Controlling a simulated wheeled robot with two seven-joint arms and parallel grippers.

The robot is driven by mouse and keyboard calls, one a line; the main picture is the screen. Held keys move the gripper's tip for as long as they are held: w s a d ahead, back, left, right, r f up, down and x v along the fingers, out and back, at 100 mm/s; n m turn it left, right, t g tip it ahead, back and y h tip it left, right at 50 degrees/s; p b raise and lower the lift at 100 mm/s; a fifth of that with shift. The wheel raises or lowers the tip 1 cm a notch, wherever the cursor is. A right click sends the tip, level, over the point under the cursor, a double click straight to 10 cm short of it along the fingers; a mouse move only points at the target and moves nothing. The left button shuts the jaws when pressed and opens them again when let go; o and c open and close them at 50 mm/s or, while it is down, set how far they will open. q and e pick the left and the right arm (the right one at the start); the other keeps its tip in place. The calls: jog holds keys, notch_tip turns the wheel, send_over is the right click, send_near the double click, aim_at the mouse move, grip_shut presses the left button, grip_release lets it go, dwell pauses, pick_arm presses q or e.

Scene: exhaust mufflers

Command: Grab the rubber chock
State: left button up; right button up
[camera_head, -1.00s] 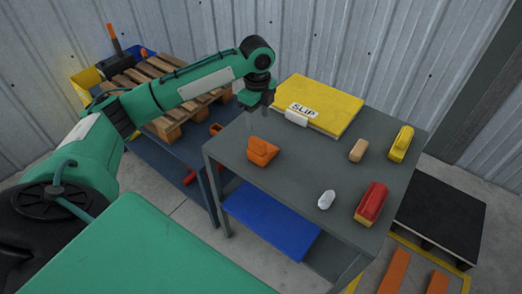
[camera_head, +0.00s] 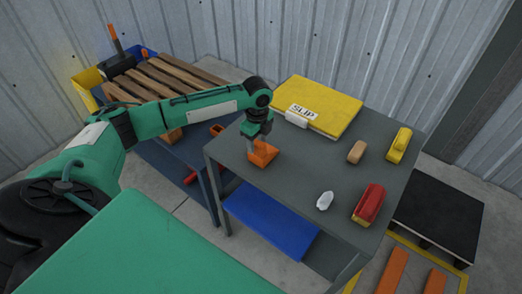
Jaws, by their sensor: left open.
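An orange wedge-shaped block (camera_head: 264,155), which looks like the rubber chock, sits on the grey table near its left edge. My left gripper (camera_head: 252,143) points down right at the block and overlaps its back left part in the head view. It is open. The fingers are small and partly merge with the block, so I cannot tell whether they touch it or straddle it. My right gripper is out of view.
On the grey table (camera_head: 310,165) are a yellow slab with a SLIP label (camera_head: 325,100), a tan block (camera_head: 357,152), a yellow item (camera_head: 399,146), a white item (camera_head: 325,200) and a red-and-yellow item (camera_head: 369,204). A wooden pallet (camera_head: 165,80) is behind my left arm.

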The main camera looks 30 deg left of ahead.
pick_arm(q)
notch_tip(320, 180, down, 2)
grip_shut()
dwell(0.3)
jog(key=shift+r, duration=0.1)
